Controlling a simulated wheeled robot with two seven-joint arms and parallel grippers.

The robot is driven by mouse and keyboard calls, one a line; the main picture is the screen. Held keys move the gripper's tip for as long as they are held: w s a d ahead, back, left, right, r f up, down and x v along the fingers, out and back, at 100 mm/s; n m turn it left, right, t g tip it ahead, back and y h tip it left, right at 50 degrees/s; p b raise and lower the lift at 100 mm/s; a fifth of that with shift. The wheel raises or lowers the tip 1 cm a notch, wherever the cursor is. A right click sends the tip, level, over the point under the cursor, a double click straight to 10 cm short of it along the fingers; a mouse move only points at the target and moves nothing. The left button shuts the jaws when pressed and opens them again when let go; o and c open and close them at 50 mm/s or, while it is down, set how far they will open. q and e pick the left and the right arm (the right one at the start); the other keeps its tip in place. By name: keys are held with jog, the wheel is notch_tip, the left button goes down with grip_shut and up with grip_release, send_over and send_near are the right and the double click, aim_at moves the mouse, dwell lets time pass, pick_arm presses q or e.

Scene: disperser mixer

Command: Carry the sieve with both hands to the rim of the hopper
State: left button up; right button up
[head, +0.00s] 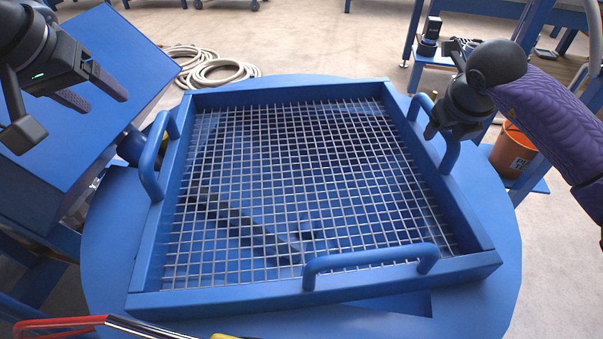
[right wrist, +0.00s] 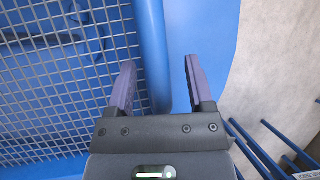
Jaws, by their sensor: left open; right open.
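The sieve (head: 215,301), a square blue frame with a silver wire mesh and blue loop handles, lies on a round blue top (head: 105,222) in the head view. Whether that top is the hopper is unclear. My left gripper (head: 107,99) is open and empty, up and to the left of the left handle (head: 152,156), apart from it. My right gripper (head: 436,130) is open at the right handle (head: 452,150). In the right wrist view, the handle (right wrist: 153,50) shows between the open fingers (right wrist: 161,85); contact cannot be told.
A blue box-like bench (head: 95,135) stands close at the left, under my left gripper. An orange bucket (head: 512,150) is on the right. A coiled hose (head: 215,70) lies on the floor behind. A red and a yellow tool handle (head: 60,322) show at the bottom left.

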jog(key=v, duration=1.1)
